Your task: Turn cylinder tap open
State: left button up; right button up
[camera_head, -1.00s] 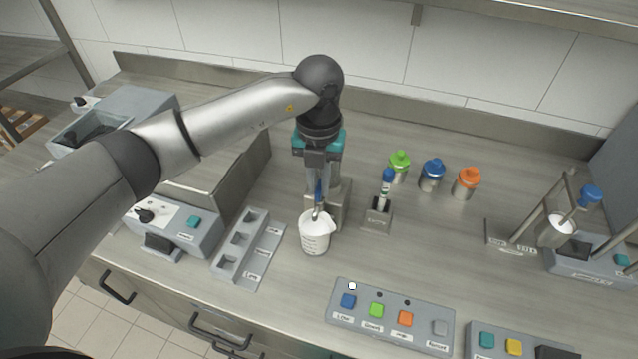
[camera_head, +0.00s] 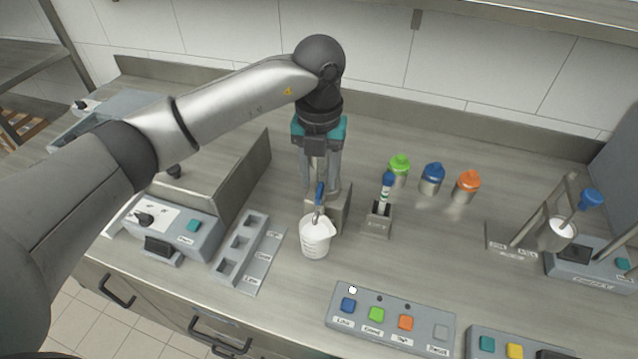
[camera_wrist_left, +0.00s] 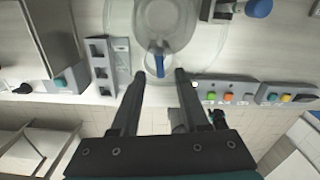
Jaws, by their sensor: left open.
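The tap has a blue handle (camera_head: 320,195) and a metal spout, and stands against a grey block (camera_head: 342,205). A white measuring cup (camera_head: 315,240) stands under the spout. My left gripper (camera_head: 320,182) points down at the tap from above and behind it in the head view, with its fingers apart. In the left wrist view the blue handle (camera_wrist_left: 157,60) shows between and just beyond the fingertips (camera_wrist_left: 160,74). Whether a finger touches the handle cannot be told. The large clear cylinder (camera_wrist_left: 160,22) shows at the top of the wrist view; my arm hides it in the head view.
A small holder with a blue-capped tube (camera_head: 386,205) stands right of the tap. Green, blue and orange capped jars (camera_head: 432,178) stand behind it. A slotted grey tray (camera_head: 247,255) lies to the left. A button panel (camera_head: 390,318) lies at the front edge.

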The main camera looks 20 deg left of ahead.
aim_at(319, 192)
pick_arm(q)
notch_tip(319, 192, up, 12)
dwell(0.3)
jog(key=shift+f, duration=0.1)
